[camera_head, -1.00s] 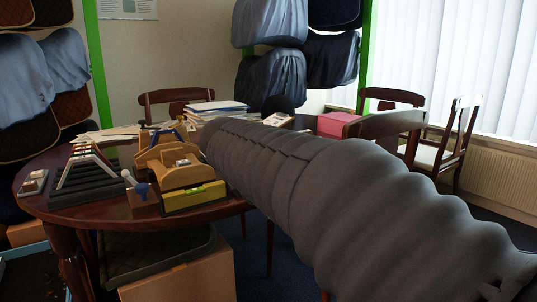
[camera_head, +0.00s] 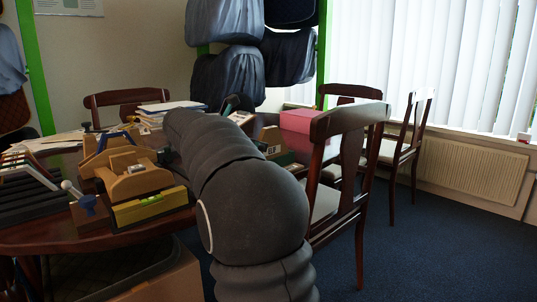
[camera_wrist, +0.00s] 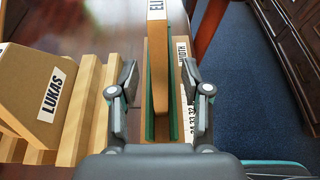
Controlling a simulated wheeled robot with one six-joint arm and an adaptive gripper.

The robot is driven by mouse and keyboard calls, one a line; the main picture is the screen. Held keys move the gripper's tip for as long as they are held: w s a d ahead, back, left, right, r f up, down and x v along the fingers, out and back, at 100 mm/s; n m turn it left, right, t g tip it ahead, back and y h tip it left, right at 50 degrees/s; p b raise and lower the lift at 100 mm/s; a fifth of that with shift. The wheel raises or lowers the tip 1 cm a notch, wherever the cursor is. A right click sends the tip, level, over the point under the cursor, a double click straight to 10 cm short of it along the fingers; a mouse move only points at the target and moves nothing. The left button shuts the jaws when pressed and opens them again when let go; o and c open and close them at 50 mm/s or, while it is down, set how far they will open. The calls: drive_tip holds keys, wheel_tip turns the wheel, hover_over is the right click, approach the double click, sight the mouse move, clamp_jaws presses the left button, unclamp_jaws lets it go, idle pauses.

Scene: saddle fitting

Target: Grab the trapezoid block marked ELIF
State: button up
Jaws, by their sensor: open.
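In the wrist view a narrow wooden block (camera_wrist: 158,60) stands in a green-lined wooden slot. It bears a white label at the top of the picture with letters that look like the start of ELIF; the rest is cut off. My gripper (camera_wrist: 159,78) is open, one finger on each side of this block, with gaps showing. Whether the fingers are at the block's height is unclear. In the head view a wooden block with a small label (camera_head: 270,140) shows beyond my arm; I cannot read it there. My gripper is not clearly visible there.
A block marked LUKAS (camera_wrist: 42,85) sits left of wooden ridges (camera_wrist: 88,105). Another labelled strip (camera_wrist: 184,75) lies just right of the slot.

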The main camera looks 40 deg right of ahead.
sight(272, 148)
drive_tip(key=shift+b+x, duration=0.45)
drive_tip(key=shift+x, duration=3.45)
drive_tip(key=shift+r, duration=0.1)
clamp_jaws()
